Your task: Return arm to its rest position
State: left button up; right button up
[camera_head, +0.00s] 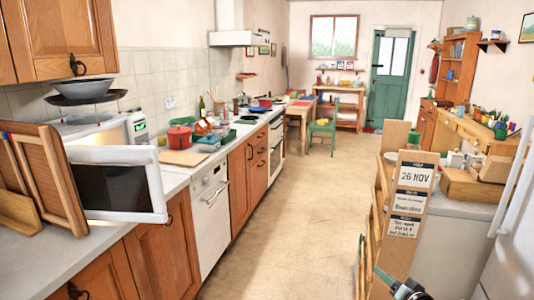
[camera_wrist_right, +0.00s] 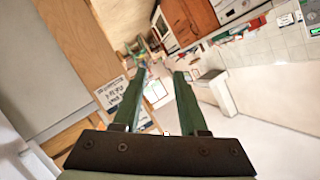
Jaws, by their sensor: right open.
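My right gripper (camera_head: 400,286) shows at the bottom edge of the head view, right of centre, in front of the lower part of a tall wooden board with paper signs (camera_head: 408,205). Only its end shows there; the rest of the arm is out of frame. In the right wrist view its two green fingers (camera_wrist_right: 162,76) stand apart with nothing between them. The signs also show beside the left finger in that view (camera_wrist_right: 112,94). I cannot tell whether gripper and board touch. My left gripper is not in view.
A microwave (camera_head: 150,190) with its door swung out stands on the left counter. A right-hand counter (camera_head: 450,205) carries a wooden box (camera_head: 470,188). A white fridge (camera_head: 515,240) is at the right edge. The floor (camera_head: 300,215) between the counters is clear.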

jog(key=s+a+f+n+g, duration=0.2)
jog(key=s+a+f+n, duration=0.1)
jog(key=s+f, duration=0.55)
jog(key=s+a+f+n+g, duration=0.2)
jog(key=s+a+f+n, duration=0.3)
jog(key=s, duration=0.7)
jog(key=s+d+f+n+g, duration=0.2)
jog(key=s+n, duration=0.3)
jog(key=s, duration=1.4)
jog(key=w+a+m+t, duration=0.1)
jog(key=a+m, duration=0.4)
jog(key=a, duration=0.6)
jog(key=shift+r, duration=0.1)
jog(key=shift+w+a, duration=0.1)
jog(key=shift+w, duration=0.05)
